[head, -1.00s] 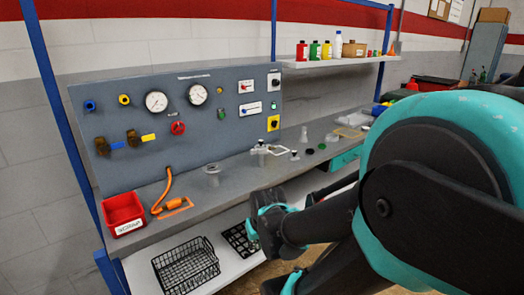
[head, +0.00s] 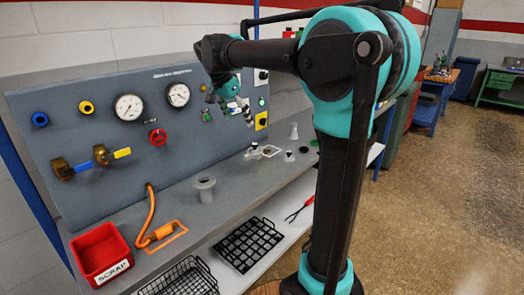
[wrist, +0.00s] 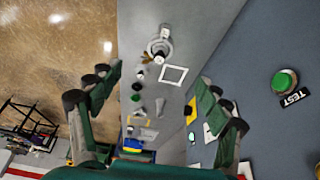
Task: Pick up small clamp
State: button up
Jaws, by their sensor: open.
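A small metal clamp (head: 253,151) stands on the grey bench, beside a white square outline. It seems to be the light ring with a dark knob in the wrist view (wrist: 158,47), where its details are blurred. My gripper (head: 240,110) hangs above the bench in front of the panel, apart from the clamp. In the wrist view my gripper's fingers (wrist: 162,88) are spread wide with nothing between them. The clamp shows ahead of the gap between the fingers.
A flanged fitting (head: 204,189) stands left of the clamp, with small parts to the right. The gauge panel (head: 85,135) rises behind the bench. A red scrap bin (head: 101,252) and orange hose (head: 150,215) are at the left. A black rack (head: 249,245) sits on the lower shelf.

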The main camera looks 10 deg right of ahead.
send_over(253, 150)
jog(key=s+a, duration=0.2)
notch_tip(253, 150, down, 11)
jog(key=shift+w+r, duration=0.1)
jog(key=shift+w+x, duration=0.15)
jog(key=shift+x, duration=1.2)
jog(key=shift+w+x, duration=0.1)
jog(key=shift+x, duration=1.2)
jog(key=shift+d+r, duration=0.15)
jog(key=shift+d, duration=0.05)
jog(key=shift+c, duration=0.4)
jog(key=c, duration=1.2)
jog(key=shift+o, duration=0.2)
